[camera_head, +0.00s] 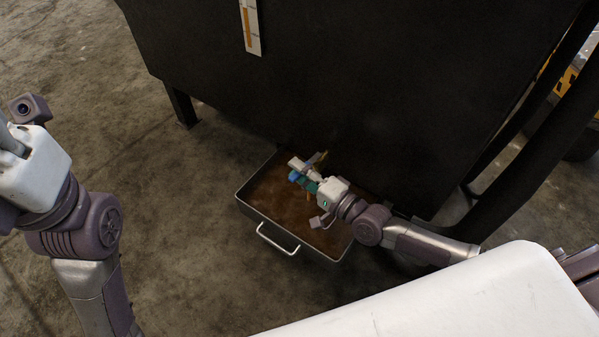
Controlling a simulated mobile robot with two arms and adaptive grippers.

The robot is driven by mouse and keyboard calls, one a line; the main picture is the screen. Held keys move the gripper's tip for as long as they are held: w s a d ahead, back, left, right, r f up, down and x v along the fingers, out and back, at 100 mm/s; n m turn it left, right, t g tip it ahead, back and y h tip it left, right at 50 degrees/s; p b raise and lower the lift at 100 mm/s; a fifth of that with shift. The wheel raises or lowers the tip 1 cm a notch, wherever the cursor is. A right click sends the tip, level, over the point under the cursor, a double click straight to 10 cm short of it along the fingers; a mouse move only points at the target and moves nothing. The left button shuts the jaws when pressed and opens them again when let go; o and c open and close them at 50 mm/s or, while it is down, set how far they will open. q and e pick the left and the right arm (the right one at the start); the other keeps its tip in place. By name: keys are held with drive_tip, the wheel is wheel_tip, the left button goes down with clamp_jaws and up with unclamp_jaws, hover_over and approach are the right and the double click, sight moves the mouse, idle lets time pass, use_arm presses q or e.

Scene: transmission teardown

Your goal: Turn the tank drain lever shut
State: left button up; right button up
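The dark tank (370,80) fills the upper middle of the view. At its lower edge a small pale valve fitting (299,164) shows, with a yellowish piece beside it that may be the drain lever (318,157). My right gripper (303,178) is at this fitting, above the drain pan. Its fingers are small and overlap the fitting, so I cannot tell whether they are shut on the lever. My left gripper (10,142) is at the far left edge, partly cut off, away from the tank; its fingertips are not clear.
A metal drain pan (262,222) with a front handle (277,240) stands on the concrete floor under the fitting and holds brown liquid. A level gauge (250,27) is on the tank face. A tank leg (181,104) stands left; dark pipes (530,150) run right. Floor at left is clear.

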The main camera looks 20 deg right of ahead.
clamp_jaws()
idle(0.4)
